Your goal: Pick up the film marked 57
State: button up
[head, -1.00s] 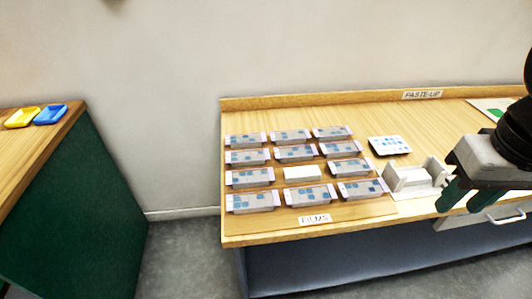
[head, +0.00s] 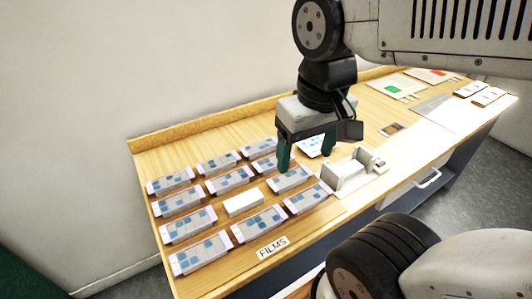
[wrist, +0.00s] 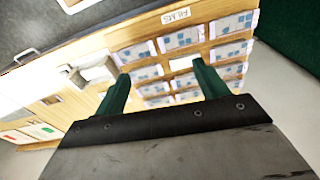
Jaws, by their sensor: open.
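Several films lie in rows on the wooden table, each a pale block with blue squares on top and lilac ends, such as the front-left film (head: 200,252) and the front-middle film (head: 259,223). No number can be read on any of them, so I cannot tell which is marked 57. The films also show in the wrist view (wrist: 181,40). My gripper (head: 307,160) has two green fingers set apart with nothing between them. It is above the right side of the film rows. It also shows in the wrist view (wrist: 157,85).
A plain white block (head: 243,202) sits among the films. A FILMS label (head: 272,247) is at the table's front edge. A white holder (head: 352,172) stands right of the films. Cards and sheets (head: 398,86) lie farther right. A handle (head: 428,179) sticks out in front.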

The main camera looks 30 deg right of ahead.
jog(key=w+d+f+m, duration=0.2)
jog(key=w+m, duration=0.4)
jog(key=w, duration=0.4)
jog(key=m+g, duration=0.1)
jog(key=m, duration=1)
send_over(274, 160)
notch_tip(274, 160, down, 14)
notch_tip(274, 160, down, 8)
jog(key=shift+r, duration=0.2)
jog(key=c, duration=1)
